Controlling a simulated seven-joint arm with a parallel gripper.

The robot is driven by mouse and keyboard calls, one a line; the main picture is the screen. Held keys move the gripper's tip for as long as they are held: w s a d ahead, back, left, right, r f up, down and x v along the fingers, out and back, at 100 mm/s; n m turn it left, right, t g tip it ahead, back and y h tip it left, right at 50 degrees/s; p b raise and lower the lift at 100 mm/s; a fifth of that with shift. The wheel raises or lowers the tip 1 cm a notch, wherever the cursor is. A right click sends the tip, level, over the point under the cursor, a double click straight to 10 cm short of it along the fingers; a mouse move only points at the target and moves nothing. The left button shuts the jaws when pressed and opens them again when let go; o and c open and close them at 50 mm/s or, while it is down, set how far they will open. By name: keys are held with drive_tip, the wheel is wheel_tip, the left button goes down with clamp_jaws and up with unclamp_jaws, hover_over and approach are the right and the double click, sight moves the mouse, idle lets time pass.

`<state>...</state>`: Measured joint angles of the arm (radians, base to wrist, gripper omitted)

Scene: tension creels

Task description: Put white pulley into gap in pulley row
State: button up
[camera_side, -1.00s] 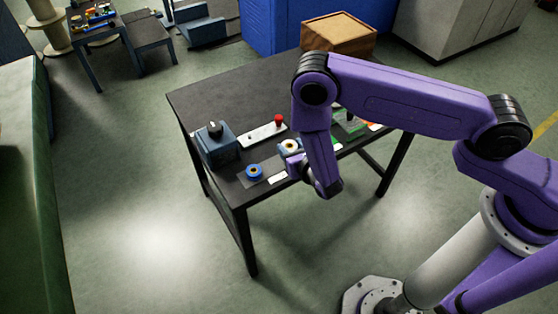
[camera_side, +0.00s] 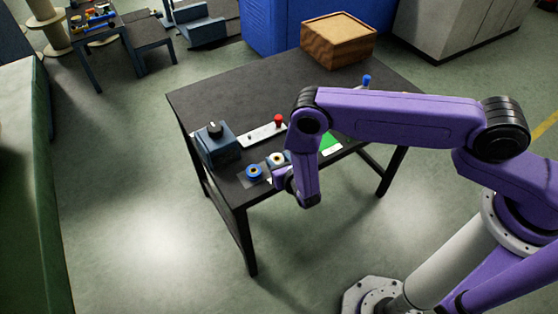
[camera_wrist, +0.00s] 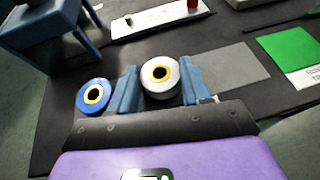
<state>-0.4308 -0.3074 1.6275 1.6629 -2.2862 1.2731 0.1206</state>
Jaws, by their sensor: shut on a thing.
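The white pulley (camera_wrist: 160,76), with a yellow ring around a dark centre, is held between the two blue fingers of my gripper (camera_wrist: 158,88). In the side view the white pulley (camera_side: 277,159) is low over the front part of the black table; I cannot tell whether it touches the surface. A blue pulley (camera_wrist: 94,97) with a yellow ring stands just left of my left finger, and also shows in the side view (camera_side: 254,171). A dark grey strip (camera_side: 243,181) lies under it. The gap in the row is not clearly visible.
A blue box with a black knob (camera_side: 217,143) stands left. Behind the pulleys lies a white plate with a red knob (camera_side: 263,135). A green patch (camera_wrist: 293,45) and a grey patch (camera_wrist: 232,66) lie to the right. A brown box (camera_side: 338,44) stands at the back.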

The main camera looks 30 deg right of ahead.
drive_tip(key=o, duration=1.1)
drive_tip(key=shift+f, duration=0.1)
drive_tip(key=shift+c, duration=0.2)
drive_tip(key=v, duration=1.2)
